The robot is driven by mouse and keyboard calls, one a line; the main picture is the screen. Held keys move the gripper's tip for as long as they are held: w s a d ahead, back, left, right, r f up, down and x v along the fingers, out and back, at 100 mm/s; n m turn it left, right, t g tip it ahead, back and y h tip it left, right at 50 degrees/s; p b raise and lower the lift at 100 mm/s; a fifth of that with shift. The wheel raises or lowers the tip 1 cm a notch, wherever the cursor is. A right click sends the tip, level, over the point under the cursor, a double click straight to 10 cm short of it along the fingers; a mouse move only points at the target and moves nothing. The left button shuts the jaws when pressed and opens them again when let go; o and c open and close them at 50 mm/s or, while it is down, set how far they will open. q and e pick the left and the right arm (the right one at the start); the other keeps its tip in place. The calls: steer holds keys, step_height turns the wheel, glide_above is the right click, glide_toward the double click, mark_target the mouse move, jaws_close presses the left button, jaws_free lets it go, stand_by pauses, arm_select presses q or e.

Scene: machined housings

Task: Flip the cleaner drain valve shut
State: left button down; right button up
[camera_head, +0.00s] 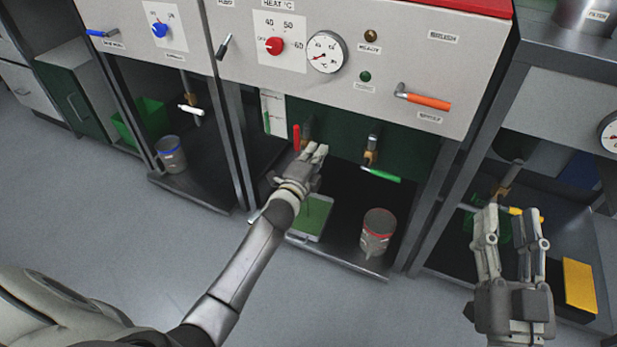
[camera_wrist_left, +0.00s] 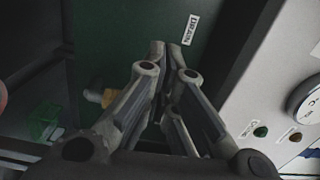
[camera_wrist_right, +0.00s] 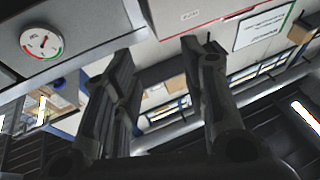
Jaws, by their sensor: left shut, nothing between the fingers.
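The middle machine's lower bay holds a valve with a red lever (camera_head: 296,137) standing upright beside a brass body (camera_head: 306,130). A brass fitting (camera_wrist_left: 94,97) and a "DRAIN" label (camera_wrist_left: 190,29) show in the left wrist view. My left gripper (camera_head: 317,149) is shut and empty, just right of and below the red lever; contact cannot be told. Its closed fingertips (camera_wrist_left: 167,46) point at the green back wall. A second valve in this bay has a green lever (camera_head: 381,174) lying nearly level. My right gripper (camera_head: 511,211) is open and empty before the right machine.
Under the valves are a green-topped tray (camera_head: 312,216) and a red-rimmed can (camera_head: 377,230). Above are the red heat knob (camera_head: 274,46), a gauge (camera_head: 325,52) and an orange lever (camera_head: 428,101). A yellow block (camera_head: 579,285) is near my right gripper.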

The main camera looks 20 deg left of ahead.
arm_select(q)
steer(key=s+p, duration=0.2)
steer(key=s, duration=0.7)
steer(key=shift+a, duration=0.2)
arm_select(e)
step_height(320, 180, down, 10)
steer(key=g+h, duration=0.1)
steer(key=g, duration=0.5)
steer(key=shift+d+r+h, duration=0.15)
steer(key=shift+d+h, duration=0.2)
steer(key=shift+h, duration=0.05)
arm_select(q)
steer(key=shift+f, duration=0.1)
